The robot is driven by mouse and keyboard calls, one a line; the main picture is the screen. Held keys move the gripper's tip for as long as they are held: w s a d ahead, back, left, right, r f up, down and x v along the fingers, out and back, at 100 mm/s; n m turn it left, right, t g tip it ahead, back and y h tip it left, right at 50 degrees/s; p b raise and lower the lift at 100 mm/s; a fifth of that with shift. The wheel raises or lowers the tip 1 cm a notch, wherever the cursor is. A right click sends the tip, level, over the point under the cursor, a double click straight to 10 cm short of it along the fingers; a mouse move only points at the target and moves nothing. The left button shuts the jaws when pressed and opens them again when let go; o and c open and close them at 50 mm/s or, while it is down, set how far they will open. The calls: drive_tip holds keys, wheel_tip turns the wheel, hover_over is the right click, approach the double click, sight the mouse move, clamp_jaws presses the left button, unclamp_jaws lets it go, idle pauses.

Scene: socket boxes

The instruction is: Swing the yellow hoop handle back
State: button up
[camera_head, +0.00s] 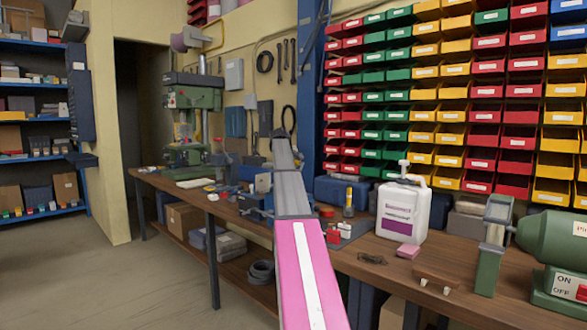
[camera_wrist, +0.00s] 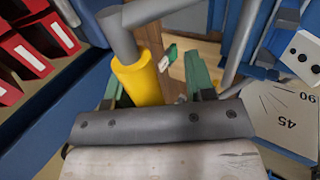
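The yellow grip (camera_wrist: 138,82) of a handle with grey tubing shows in the wrist view, left of centre. Its lower end runs behind the grey bar of my gripper, so I cannot see the whole hoop. My gripper (camera_wrist: 155,90) has two green fingers spread apart. The yellow grip lies between them, closer to the left finger, with a visible gap to the right finger. Whether it touches the left finger I cannot tell. In the head view my arm hides the gripper and the handle.
An angle scale plate (camera_wrist: 285,115) and blue metal parts crowd the right of the wrist view. Red bins (camera_wrist: 40,55) are close on the left. The wooden bench (camera_head: 455,275) holds a white canister (camera_head: 403,210) and a green grinder (camera_head: 555,238). A green drill press (camera_head: 190,100) stands further left.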

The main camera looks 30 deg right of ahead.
drive_tip(key=v, duration=1)
drive_tip(key=shift+a+r, duration=0.25)
drive_tip(key=shift+r, duration=0.05)
drive_tip(key=shift+s, duration=0.1)
